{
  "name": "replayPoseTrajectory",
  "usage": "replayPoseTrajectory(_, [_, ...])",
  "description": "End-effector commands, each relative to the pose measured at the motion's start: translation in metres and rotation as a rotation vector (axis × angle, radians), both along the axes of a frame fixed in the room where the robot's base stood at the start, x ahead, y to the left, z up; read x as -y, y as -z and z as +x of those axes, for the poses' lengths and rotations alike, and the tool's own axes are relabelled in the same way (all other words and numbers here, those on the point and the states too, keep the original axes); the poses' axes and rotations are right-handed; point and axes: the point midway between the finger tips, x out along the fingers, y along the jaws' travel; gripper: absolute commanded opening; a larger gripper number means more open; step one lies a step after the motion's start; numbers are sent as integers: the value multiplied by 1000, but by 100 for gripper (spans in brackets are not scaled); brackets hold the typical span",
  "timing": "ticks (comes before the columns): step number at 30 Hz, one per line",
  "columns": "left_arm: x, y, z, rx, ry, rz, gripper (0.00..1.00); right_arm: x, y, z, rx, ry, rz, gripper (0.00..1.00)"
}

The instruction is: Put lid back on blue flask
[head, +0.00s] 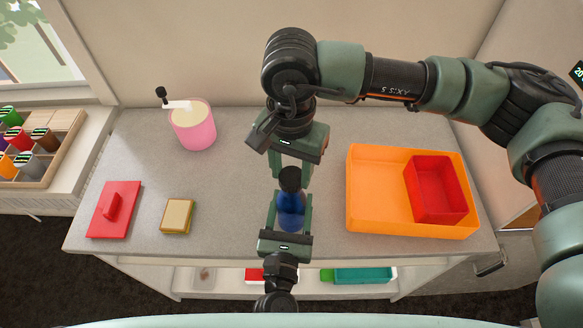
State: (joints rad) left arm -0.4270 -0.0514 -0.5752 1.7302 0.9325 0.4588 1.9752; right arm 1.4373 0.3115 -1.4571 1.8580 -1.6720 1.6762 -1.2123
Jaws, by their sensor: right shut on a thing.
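The blue flask (291,212) stands upright near the counter's front middle. Its black lid (290,179) is right above its top, in line with it; I cannot tell whether the two touch. My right gripper (290,170) reaches down from above and is shut on the lid. My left gripper (289,207) comes from the front edge, with a finger on each side of the flask's body. Whether its fingers press on the flask is not clear. The flask's mouth is hidden by the lid.
An orange tray (375,213) with a red box (436,190) in it is on the right. The counter (235,175) between is clear.

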Motion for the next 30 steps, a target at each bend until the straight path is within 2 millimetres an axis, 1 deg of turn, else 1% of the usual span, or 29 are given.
replayPoseTrajectory(1, [0, 0, 0, -1, 0, 0, 0, 0, 0, 0, 0, 114, 1, 5])
replayPoseTrajectory(3, [0, 0, 0, -1, 0, 0, 0, -1, 0, 0, 0, 285, 1, 5])
replayPoseTrajectory(14, [0, 1, 0, -1, 0, 0, 0, -1, 0, 1, 1, 1159, 1, 5])
replayPoseTrajectory(30, [0, 1, 0, -2, 0, 0, 0, 0, 1, 2, -1, 2475, -1, 5])
